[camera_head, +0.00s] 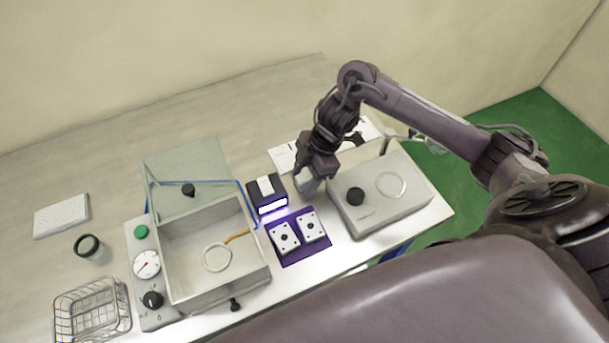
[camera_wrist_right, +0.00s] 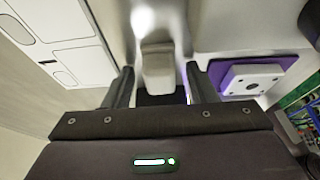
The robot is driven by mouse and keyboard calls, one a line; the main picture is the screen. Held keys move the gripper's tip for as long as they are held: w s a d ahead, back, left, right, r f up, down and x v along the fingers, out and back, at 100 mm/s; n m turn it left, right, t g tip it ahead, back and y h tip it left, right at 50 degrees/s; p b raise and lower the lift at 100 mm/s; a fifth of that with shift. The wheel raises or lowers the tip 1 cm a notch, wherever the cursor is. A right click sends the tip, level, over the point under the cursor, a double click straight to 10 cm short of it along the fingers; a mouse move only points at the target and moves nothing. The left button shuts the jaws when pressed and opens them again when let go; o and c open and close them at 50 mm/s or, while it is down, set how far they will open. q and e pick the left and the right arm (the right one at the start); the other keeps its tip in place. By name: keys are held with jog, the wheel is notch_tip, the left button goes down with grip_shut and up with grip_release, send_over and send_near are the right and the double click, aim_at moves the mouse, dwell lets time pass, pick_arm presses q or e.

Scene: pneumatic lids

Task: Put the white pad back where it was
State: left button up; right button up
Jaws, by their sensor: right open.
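My right gripper (camera_head: 308,188) points down between the black lamp box (camera_head: 257,194) and the closed grey box on the right. In the right wrist view its open fingers (camera_wrist_right: 158,88) stand either side of a pale, rounded block (camera_wrist_right: 157,65). I cannot tell whether this block is the white pad or whether a finger touches it. A small white piece (camera_head: 265,186) lies on top of the lamp box. A white ribbed slab (camera_head: 61,215) lies at the far left. Two white plates (camera_head: 285,238) (camera_head: 312,227) lie on the purple mat (camera_head: 292,257). My left gripper is not in view.
The grey box (camera_head: 365,215) on the right has a black knob and ring on its lid. An open box (camera_head: 190,300) with a raised clear lid (camera_head: 185,165) stands left of the mat. A wire basket (camera_head: 90,308) and a black-rimmed cup (camera_head: 87,245) are farther left.

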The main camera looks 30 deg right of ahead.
jog(key=shift+r, duration=0.25)
jog(key=p+v, duration=0.2)
jog(key=v, duration=0.9)
jog(key=shift+d+r, duration=0.15)
jog(key=shift+r, duration=0.25)
jog(key=shift+s, duration=0.1)
